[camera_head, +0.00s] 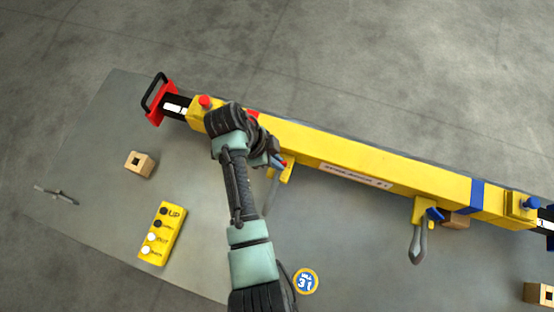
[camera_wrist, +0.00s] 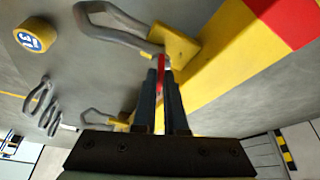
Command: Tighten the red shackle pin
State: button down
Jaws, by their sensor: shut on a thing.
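The red shackle pin (camera_wrist: 161,66) is a thin red piece between my gripper's fingertips (camera_wrist: 162,80) in the wrist view. My gripper is shut on it, beside the yellow lug (camera_wrist: 176,46) under the beam. The grey shackle (camera_wrist: 120,26) hangs from that lug, and it also shows in the head view (camera_head: 271,192). In the head view my gripper (camera_head: 276,159) is at the beam's near side, partly hidden by my wrist. The yellow beam (camera_head: 340,160) runs across the head view. How far the pin is screwed in cannot be seen.
A second grey shackle (camera_head: 417,245) with a blue pin (camera_head: 435,214) hangs at the right. A yellow button pendant (camera_head: 162,233), a wooden block (camera_head: 140,164) and a round blue-and-yellow disc (camera_head: 306,281) lie on the grey surface. The floor beyond the beam is clear.

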jog(key=shift+w+r+m+g+b, duration=0.15)
jog(key=shift+m+g+b, duration=0.35)
jog(key=shift+m, duration=0.6)
jog(key=shift+w+m+g+b, duration=0.1)
jog(key=shift+m+g+b, duration=0.2)
jog(key=shift+m+b, duration=0.55)
jog(key=shift+m, duration=0.35)
jog(key=c, duration=1)
grip_release()
jog(key=shift+s, duration=0.1)
jog(key=shift+o, duration=0.2)
jog(key=p+v, duration=0.6)
jog(key=v, duration=0.7)
jog(key=shift+d, duration=0.2)
